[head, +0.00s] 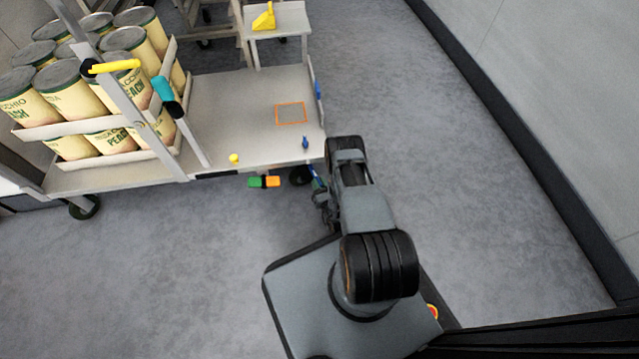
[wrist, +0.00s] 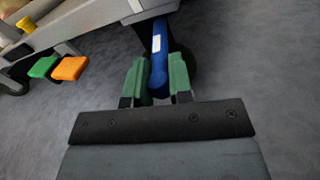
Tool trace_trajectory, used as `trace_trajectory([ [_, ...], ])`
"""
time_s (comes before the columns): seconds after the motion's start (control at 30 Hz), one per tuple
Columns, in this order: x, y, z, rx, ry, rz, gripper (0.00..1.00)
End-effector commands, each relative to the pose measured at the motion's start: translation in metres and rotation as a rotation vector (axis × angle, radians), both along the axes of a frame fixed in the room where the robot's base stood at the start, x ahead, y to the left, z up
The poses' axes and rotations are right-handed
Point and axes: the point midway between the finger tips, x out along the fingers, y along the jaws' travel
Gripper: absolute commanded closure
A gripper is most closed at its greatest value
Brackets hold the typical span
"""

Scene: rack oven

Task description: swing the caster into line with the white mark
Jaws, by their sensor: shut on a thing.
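A blue lever (wrist: 159,62) with a white patch on its upper part hangs below the cart edge in the wrist view. My gripper (wrist: 157,82) has its two green fingertips on either side of the lever's lower end, shut on it. A dark caster wheel (wrist: 181,70) shows partly behind the lever and the right fingertip. In the head view the caster (head: 301,175) is under the cart's near right corner, with a bit of the blue lever (head: 317,181) beside it. A pale patch (wrist: 135,7) shows on the cart frame; I cannot tell whether it is the white mark.
Green (head: 254,183) and orange (head: 272,182) pedals stick out below the cart's near edge, left of the caster. The cart deck (head: 230,110) carries racks of large cans (head: 75,90) at the left. A wall (head: 540,100) stands at the right; grey floor between is clear.

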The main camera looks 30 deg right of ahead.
Motion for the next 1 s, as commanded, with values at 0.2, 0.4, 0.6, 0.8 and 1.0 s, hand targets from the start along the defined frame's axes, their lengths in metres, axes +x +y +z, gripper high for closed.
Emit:
trace_trajectory([
  [0.2,-0.002,0.0,-0.001,0.002,0.002,-0.002,0.77],
  [0.4,-0.001,0.0,0.0,0.001,0.001,0.0,0.58],
  [0.6,0.0,0.0,0.0,0.001,0.001,0.001,0.55],
  [0.8,0.0,-0.003,0.0,0.0,0.0,0.017,0.55],
  [1.0,0.002,-0.01,0.0,0.0,-0.002,0.107,0.55],
])
